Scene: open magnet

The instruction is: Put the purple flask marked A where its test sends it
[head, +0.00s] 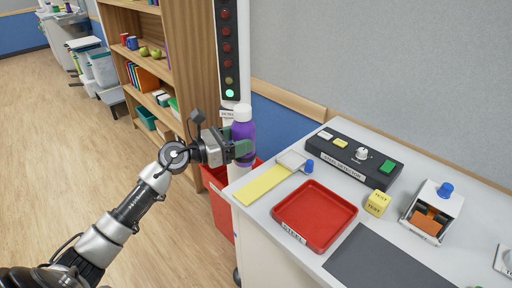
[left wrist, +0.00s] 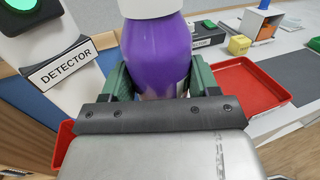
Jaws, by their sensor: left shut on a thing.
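The purple flask (head: 246,131) with a white cap is upright in my left gripper (head: 241,149), in front of the light column. My left gripper is shut around its body. In the left wrist view the flask (left wrist: 155,50) sits between the green finger pads (left wrist: 158,80). The mark A does not show. The light column (head: 228,50) has several dark red lamps and a lit green lamp (head: 230,93) at the bottom. Its sign (left wrist: 60,66) reads DETECTOR. A red tray (head: 315,216) with a label that seems to read STEEL lies on the white table. My right gripper is not in view.
A red bin (head: 218,205) stands on the floor beside the table, below the flask. The table also holds a yellow strip (head: 263,185), a black control box (head: 345,160), a yellow cube (head: 377,203), a white device (head: 437,206) and a dark mat (head: 385,262). A wooden bookshelf (head: 190,60) stands behind.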

